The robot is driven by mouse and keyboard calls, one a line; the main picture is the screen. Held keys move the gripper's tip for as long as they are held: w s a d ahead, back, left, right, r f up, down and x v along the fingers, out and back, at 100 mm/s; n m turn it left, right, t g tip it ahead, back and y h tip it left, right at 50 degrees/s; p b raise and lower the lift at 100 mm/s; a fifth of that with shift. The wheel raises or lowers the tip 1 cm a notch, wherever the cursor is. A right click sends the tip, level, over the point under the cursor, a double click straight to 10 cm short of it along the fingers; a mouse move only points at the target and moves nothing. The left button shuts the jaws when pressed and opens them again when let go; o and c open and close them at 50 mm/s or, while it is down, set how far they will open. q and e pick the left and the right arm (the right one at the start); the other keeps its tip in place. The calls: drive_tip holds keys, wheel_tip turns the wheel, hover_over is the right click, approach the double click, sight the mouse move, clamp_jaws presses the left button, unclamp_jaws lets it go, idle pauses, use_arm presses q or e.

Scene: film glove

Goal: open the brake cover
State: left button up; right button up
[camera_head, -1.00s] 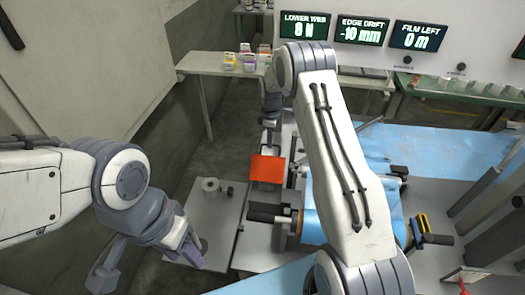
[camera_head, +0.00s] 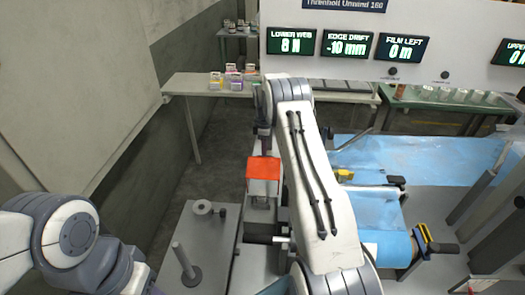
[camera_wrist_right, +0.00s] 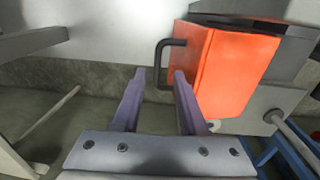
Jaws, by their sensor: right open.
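The brake cover is an orange box-like cover (camera_head: 263,168) near the middle of the head view. It looks closed. In the right wrist view the orange cover (camera_wrist_right: 232,70) fills the upper right, with a dark bracket handle (camera_wrist_right: 158,65) on its left side. My right gripper (camera_wrist_right: 159,74) is open, and its purple fingertips appear either side of the handle's upright bar. Whether they touch it I cannot tell. In the head view the right wrist hangs just behind the cover, its fingertips mostly hidden. My left arm is at the lower left, its fingers out of frame.
A grey plate (camera_head: 225,225) with an upright post (camera_head: 183,262) lies left of the cover. The machine with blue film (camera_head: 375,210) is to the right, partly behind my right arm. A table (camera_head: 185,86) with small boxes stands at the back. Bare floor lies left of the cover.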

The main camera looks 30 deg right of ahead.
wheel_tip(320, 180, up, 10)
drive_tip(key=b, duration=0.2)
drive_tip(key=shift+s+a, duration=0.15)
drive_tip(key=shift+a, duration=0.05)
